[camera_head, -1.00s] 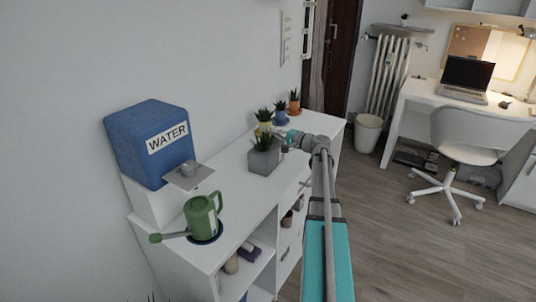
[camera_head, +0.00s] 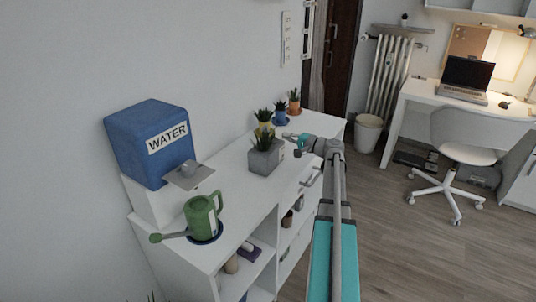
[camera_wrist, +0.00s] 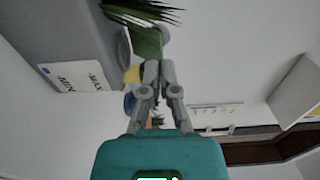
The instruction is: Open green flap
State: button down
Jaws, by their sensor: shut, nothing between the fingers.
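No green flap can be clearly told in these frames. A green watering can (camera_head: 202,214) stands on the white cabinet at the lower left, its spout pointing left. A grey square planter (camera_head: 265,158) with a spiky green plant stands mid-cabinet, and its white-labelled side (camera_wrist: 75,76) shows at the left of the wrist view. A green shape (camera_wrist: 148,42) beyond my fingertips is partly hidden and unclear. My gripper (camera_head: 287,136) is beside the planter, over the cabinet's far part. In the wrist view its fingers (camera_wrist: 158,68) are together, with nothing visible between them.
A blue WATER tank (camera_head: 150,142) stands on the cabinet (camera_head: 226,182) at the left. Small potted plants in yellow (camera_head: 265,127), blue (camera_head: 281,119) and orange (camera_head: 294,107) pots line the wall behind my gripper. Open shelves and handles are on the cabinet front.

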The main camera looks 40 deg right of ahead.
jog(key=shift+v, duration=1.25)
jog(key=shift+s, duration=0.1)
jog(key=v, duration=1.2)
dwell(0.4)
